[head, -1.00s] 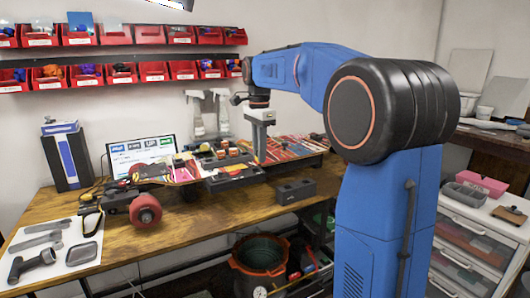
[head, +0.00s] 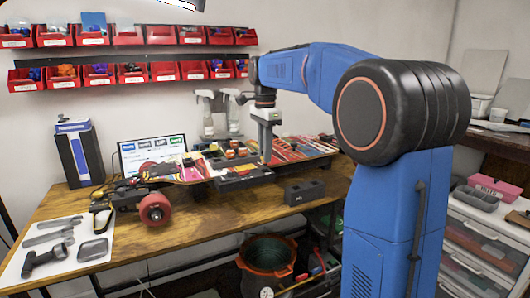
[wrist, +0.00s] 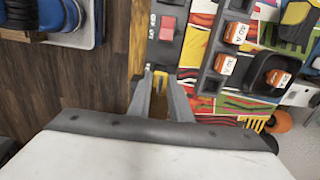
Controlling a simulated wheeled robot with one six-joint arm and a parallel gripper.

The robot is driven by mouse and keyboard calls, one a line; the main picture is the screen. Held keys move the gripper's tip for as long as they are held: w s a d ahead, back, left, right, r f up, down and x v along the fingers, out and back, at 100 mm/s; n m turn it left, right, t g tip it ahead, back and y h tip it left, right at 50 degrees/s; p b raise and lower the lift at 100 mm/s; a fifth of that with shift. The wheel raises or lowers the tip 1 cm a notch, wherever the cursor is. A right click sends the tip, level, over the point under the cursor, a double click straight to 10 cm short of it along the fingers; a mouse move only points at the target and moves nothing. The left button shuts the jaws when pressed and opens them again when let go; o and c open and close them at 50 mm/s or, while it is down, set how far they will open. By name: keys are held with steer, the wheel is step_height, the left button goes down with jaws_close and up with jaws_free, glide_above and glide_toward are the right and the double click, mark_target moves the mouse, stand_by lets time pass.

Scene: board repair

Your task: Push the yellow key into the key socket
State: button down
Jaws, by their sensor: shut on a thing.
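My gripper (head: 267,159) points down at the right end of a dark grey switch module (head: 246,180) at the front edge of the board. In the wrist view my gripper (wrist: 158,78) has its fingertips close together at the end of that module, below its red switch (wrist: 168,27) marked OFF and ON. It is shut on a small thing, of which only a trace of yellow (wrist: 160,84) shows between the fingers. I take this for the yellow key. The key socket is hidden at the fingertips, so I cannot tell how deep the key sits.
The skateboard-like board has a red wheel (head: 155,208) at its left. Several orange-topped blocks (wrist: 236,33) stand close right of my gripper. A dark grey block (head: 304,192) lies on the table. The table's front middle (head: 225,225) is clear.

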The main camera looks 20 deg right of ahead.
steer(key=shift+f, duration=1.7)
stand_by(2.9)
steer(key=c, duration=1.5)
jaws_free()
steer(key=shift+c, duration=0.2)
steer(key=shift+o, duration=0.7)
steer(key=shift+o, duration=0.7)
steer(key=shift+r, duration=1.55)
steer(key=shift+r, duration=2.95)
